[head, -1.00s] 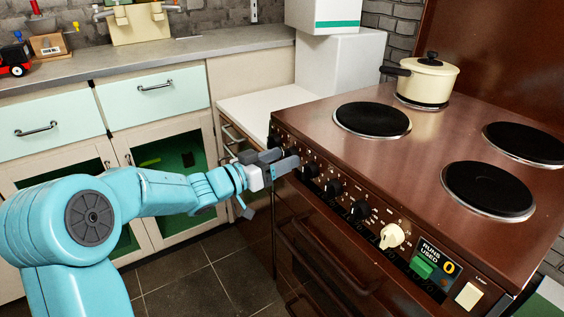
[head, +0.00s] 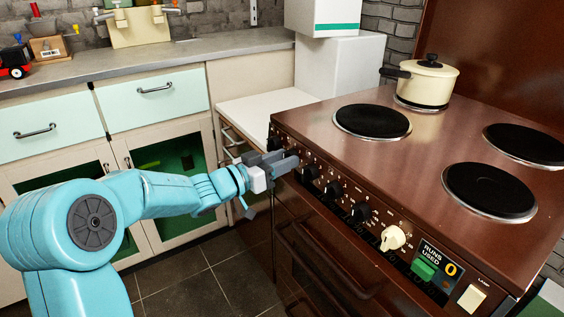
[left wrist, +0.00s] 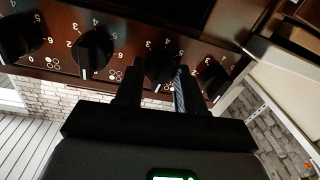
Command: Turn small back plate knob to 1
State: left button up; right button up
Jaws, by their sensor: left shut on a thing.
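The brown stove's front panel carries a row of dark knobs. My left gripper (head: 279,161) is at the left end of this row, with its fingers reaching to the panel. In the left wrist view, the two dark fingers (left wrist: 156,88) stand on either side of one dark knob (left wrist: 159,66), the second from the right there, and are shut on it. Its pointer and exact setting are partly hidden by the fingers. Numbers are printed around the knobs. I cannot tell from the small symbols which plate this knob serves. My right gripper is not in view.
Other dark knobs (head: 333,190) and a cream knob (head: 393,238) line the panel beside the gripper. A cream pot (head: 428,83) stands on the back left plate. The oven handle (head: 322,262) juts out below. The floor (head: 205,280) in front is clear.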

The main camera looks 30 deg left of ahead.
pick_arm(q)
jog(key=shift+f+m+b, duration=0.15)
jog(key=shift+m+b, duration=2.1)
jog(key=shift+m, duration=1.65)
jog(key=shift+h, duration=0.4)
jog(key=o, duration=1)
jog(key=shift+o, duration=0.2)
jog(key=p+v, duration=0.3)
jog(key=v, duration=1.3)
jog(key=shift+s, duration=0.2)
jog(key=shift+s+f, duration=0.1)
